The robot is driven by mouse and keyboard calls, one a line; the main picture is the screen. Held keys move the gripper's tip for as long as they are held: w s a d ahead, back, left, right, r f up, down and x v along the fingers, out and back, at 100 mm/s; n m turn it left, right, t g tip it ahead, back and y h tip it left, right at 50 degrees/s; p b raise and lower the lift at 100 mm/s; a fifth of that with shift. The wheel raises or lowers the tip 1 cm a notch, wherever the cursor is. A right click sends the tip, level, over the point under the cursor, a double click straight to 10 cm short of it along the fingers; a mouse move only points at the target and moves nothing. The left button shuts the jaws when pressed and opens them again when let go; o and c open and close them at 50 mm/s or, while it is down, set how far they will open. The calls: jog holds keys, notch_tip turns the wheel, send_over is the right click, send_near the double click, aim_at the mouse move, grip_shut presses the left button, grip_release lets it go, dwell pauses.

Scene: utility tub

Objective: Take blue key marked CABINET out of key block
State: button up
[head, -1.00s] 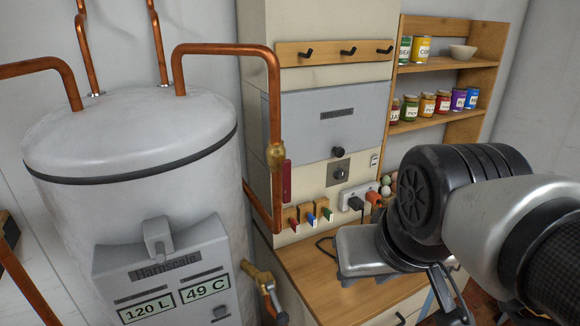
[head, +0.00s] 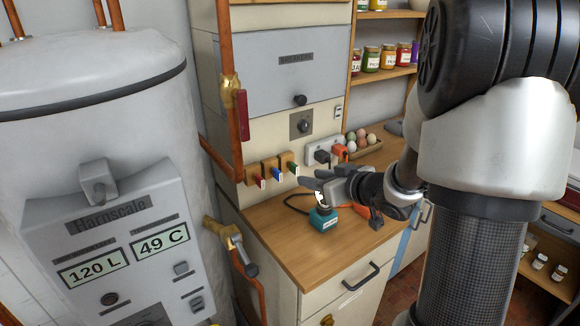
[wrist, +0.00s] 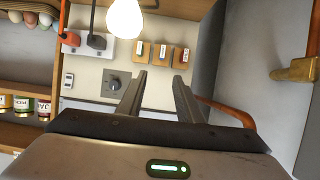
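Three small wooden key blocks hang in a row on the cream panel, with a red, a blue and a green key from left to right in the head view. The blue key (head: 276,173) sits in the middle block (head: 270,166). In the upside-down wrist view the middle block (wrist: 162,54) also shows, with a small label too tiny to read. My gripper (head: 306,178) is to the right of the blocks and apart from them, above the counter. In the wrist view my gripper (wrist: 160,80) has its two fingers spread with nothing between them.
A teal-based lamp (head: 323,219) stands on the wooden counter (head: 290,245) below my gripper; its glowing bulb (wrist: 125,18) shows in the wrist view. Plugged sockets (head: 322,151) and an egg tray (head: 364,146) lie to the right. A copper pipe (head: 233,110) runs left of the blocks.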

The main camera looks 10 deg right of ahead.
aim_at(279, 172)
jog(key=b+x, duration=0.1)
jog(key=x, duration=1.6)
jog(key=shift+w+a+b, duration=0.15)
jog(key=shift+a+b, duration=0.15)
grip_shut()
